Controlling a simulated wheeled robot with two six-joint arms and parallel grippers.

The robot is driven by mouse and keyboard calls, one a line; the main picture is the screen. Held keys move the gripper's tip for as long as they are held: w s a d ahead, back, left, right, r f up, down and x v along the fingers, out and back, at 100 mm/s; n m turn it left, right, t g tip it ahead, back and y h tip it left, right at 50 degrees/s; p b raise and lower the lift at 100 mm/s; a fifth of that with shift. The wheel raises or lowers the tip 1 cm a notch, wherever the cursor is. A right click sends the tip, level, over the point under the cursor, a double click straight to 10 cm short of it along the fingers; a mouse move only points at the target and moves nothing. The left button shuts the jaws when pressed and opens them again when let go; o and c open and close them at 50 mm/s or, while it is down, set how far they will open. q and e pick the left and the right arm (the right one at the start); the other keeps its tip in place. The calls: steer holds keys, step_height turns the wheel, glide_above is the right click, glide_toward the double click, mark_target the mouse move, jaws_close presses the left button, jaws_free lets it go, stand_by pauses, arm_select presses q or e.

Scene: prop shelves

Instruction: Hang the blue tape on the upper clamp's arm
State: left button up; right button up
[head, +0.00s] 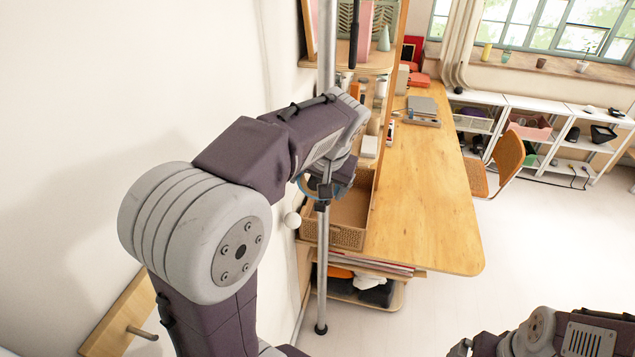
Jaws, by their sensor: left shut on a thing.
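A grey upright pole (323,265) stands left of the desk. My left gripper (328,187) is at the pole, pointing down, and is shut on the blue tape (301,186). Only thin blue curved edges of the tape show on either side of the gripper; the rest is hidden. A dark collar with a bit of blue (321,206) sits on the pole just below the gripper. The upper clamp's arm is not clearly seen behind my gripper, and I cannot tell whether the tape touches it. My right gripper (470,346) is partly in view at the bottom edge; its jaws cannot be made out.
A wicker basket (348,236) and a wooden shelf unit stand right behind the pole. The wooden desk (430,210) runs back to the right. A wooden peg (142,333) sticks out at lower left.

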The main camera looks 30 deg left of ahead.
arm_select(q)
steer(key=shift+s, duration=0.15)
steer(key=o, duration=1.2)
steer(key=shift+w+a+f, duration=0.2)
steer(key=shift+w+a, duration=0.05)
steer(key=shift+w, duration=0.4)
steer(key=shift+r, duration=0.1)
steer(key=v, duration=0.9)
arm_select(e)
steer(key=shift+w+a+f, duration=0.15)
steer(key=shift+w+f, duration=0.05)
steer(key=shift+w, duration=0.15)
steer(key=shift+s, duration=0.15)
